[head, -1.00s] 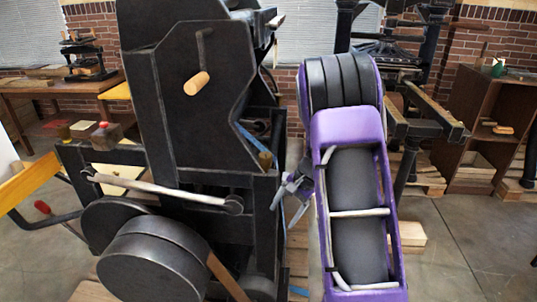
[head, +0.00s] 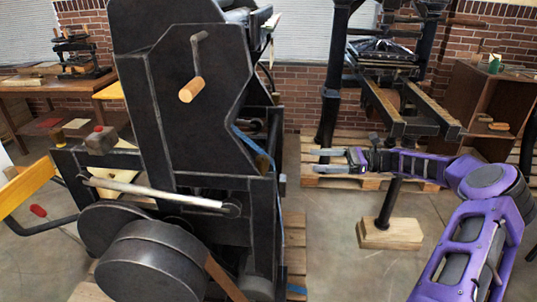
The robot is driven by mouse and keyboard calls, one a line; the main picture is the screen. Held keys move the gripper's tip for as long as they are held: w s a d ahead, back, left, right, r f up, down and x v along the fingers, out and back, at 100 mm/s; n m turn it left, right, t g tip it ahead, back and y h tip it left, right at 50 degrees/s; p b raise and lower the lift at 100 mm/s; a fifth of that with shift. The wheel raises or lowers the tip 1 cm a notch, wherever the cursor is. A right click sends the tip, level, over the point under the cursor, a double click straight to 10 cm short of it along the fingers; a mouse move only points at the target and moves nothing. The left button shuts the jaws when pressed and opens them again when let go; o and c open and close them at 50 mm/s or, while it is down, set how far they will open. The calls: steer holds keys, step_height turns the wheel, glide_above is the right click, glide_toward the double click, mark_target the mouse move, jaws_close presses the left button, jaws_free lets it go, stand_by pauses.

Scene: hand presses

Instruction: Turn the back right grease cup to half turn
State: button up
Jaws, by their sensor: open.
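The large black press (head: 185,110) fills the left and middle of the head view. A small brass-coloured piece (head: 262,164) sits at its right side, beside a blue strip. A second small brass-coloured piece (head: 57,137) stands upright on the frame at the left. I cannot tell which, if either, is the back right grease cup, or how far it is turned. My gripper (head: 318,160) is open and empty, pointing left towards the press's right side. A gap shows between its fingers and the press.
A wooden-handled crank (head: 191,89) sticks out of the press's side. Another black press (head: 390,70) stands on a pallet behind my arm. A post on a wooden block (head: 390,235) stands below my forearm. A brown cabinet (head: 490,105) is at the right. Some floor is clear between.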

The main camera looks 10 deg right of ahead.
mark_target(262, 158)
steer(key=x, duration=1.6)
steer(key=shift+w+a+f, duration=0.2)
steer(key=shift+w+a, duration=0.1)
steer(key=shift+w, duration=0.05)
